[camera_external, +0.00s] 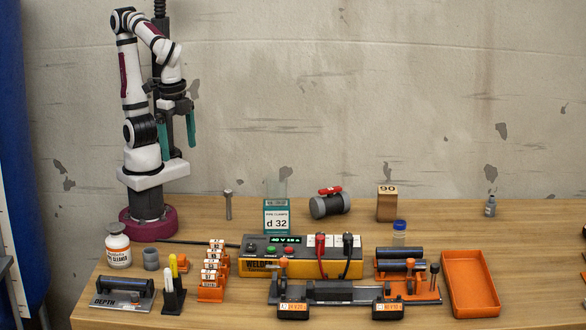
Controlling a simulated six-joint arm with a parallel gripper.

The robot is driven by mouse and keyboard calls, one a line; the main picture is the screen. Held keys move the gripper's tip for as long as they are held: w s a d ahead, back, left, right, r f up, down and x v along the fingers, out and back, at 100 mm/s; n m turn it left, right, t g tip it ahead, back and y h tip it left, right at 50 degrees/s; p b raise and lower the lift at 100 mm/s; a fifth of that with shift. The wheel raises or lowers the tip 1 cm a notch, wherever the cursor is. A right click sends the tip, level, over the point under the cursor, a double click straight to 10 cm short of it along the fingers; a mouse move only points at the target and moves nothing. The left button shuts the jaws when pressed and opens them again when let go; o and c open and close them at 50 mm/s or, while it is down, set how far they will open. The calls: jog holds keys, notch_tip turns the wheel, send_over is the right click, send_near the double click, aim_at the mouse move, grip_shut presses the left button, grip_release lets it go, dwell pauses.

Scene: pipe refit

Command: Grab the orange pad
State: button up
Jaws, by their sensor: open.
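My gripper (178,148) hangs high at the left of the view, with its two green fingers apart and nothing between them. It is well above the table, apart from everything on it. No orange piece is clearly recognisable as a pad. A small orange piece (183,263) shows partly behind the pen holder at the front left. I cannot tell whether it is the orange pad. An orange tray (447,283) stands empty at the right end.
A yellow welder box (259,266), a pipe clamp rig (335,291) and an orange rack of labelled fittings (211,291) crowd the middle. A white bottle (118,250) and a pen holder (173,301) stand at the left. A valve (330,205) and a wooden block (387,207) stand behind. The back right is mostly clear.

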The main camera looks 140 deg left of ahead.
jog(key=s+a+f+m, duration=0.4)
jog(key=s+f+m, duration=0.2)
jog(key=m, duration=0.1)
jog(key=shift+s+m+y, duration=0.2)
jog(key=shift+m+y, duration=0.2)
jog(key=c, duration=0.5)
jog(key=shift+d, duration=0.1)
